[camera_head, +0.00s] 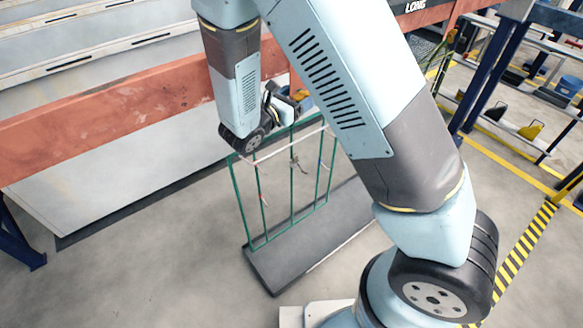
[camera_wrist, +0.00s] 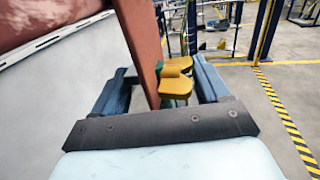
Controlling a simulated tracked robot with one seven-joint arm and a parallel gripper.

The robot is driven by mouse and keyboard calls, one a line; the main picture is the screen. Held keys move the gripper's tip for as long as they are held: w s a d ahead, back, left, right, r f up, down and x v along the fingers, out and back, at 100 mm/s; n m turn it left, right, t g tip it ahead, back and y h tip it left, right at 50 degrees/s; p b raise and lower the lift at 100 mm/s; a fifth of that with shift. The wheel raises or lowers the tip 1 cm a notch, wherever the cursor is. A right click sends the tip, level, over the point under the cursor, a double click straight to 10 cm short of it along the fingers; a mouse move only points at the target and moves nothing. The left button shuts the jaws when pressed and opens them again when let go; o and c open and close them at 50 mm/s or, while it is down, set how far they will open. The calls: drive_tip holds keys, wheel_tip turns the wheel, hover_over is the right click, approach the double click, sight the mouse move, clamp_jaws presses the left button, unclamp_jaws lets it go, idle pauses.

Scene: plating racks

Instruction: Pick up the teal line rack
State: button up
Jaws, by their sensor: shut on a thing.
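The teal line rack (camera_head: 292,190) is a thin, upright teal frame with several vertical bars and a pale crossbar near its top. Small parts hang on it. Its lower edge is at or just above a dark grey slab (camera_head: 300,258); I cannot tell whether they touch. My gripper (camera_head: 284,106) is at the rack's top edge, shut on it. In the wrist view, my blue fingers (camera_wrist: 163,84) stand either side of a yellow-orange piece (camera_wrist: 175,82) with a bit of teal by it. The exact contact is hidden.
A long rust-red beam (camera_head: 120,105) with pale panels runs close behind the rack on the left. Dark blue posts (camera_head: 490,65) and shelving with yellow items (camera_head: 531,130) stand at the right. Yellow-black floor tape (camera_head: 525,242) marks the right side. Open floor lies at front left.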

clamp_jaws()
drive_tip(key=shift+r, duration=0.1)
